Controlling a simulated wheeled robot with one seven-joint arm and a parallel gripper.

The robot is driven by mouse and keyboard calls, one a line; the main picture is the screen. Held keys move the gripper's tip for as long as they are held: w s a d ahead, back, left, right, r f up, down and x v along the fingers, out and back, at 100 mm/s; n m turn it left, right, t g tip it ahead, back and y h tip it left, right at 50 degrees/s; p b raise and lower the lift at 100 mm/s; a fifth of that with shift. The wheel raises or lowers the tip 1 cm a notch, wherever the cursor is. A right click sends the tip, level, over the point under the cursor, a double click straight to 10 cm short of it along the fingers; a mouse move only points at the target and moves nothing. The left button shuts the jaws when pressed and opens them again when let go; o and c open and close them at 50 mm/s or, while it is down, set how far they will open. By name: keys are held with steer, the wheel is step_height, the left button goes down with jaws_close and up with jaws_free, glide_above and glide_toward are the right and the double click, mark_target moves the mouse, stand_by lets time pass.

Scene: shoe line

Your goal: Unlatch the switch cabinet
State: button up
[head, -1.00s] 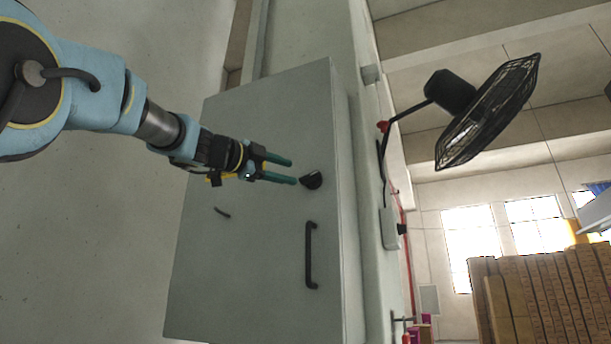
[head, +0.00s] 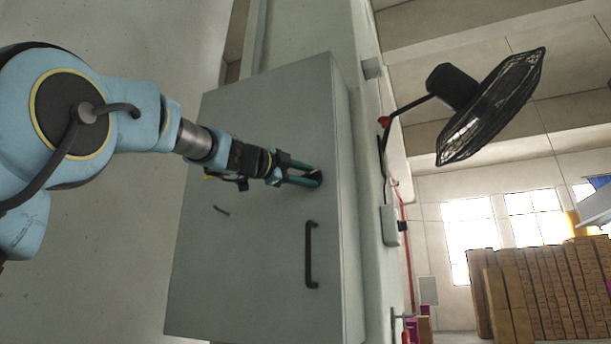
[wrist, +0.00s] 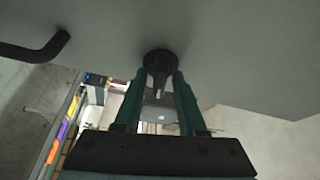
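The grey switch cabinet (head: 262,250) is mounted on the wall, its door closed. A round black latch knob (head: 317,174) with a raised grip sits near the door's edge, above the black bar handle (head: 310,255). My gripper (head: 313,178) is at the knob, its green fingers partly covering it. In the wrist view, the knob (wrist: 159,60) is straight ahead. The fingers (wrist: 159,78) are open on either side of the knob's grip, with a narrow gap seen on both sides. The handle also shows in the wrist view (wrist: 38,48).
A black wall fan (head: 490,105) sticks out to the right of the cabinet. A small grey box (head: 389,226) is on the wall beside it. Stacked brown boxes (head: 540,285) stand far right. The space left of the cabinet is bare wall.

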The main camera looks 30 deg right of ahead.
jaws_close()
steer(key=m+y+p, duration=0.1)
steer(key=m+p, duration=0.2)
steer(key=p, duration=0.2)
steer(key=shift+r+p, duration=0.1)
steer(key=shift+p, duration=0.25)
steer(key=shift+o, duration=1.8)
jaws_free()
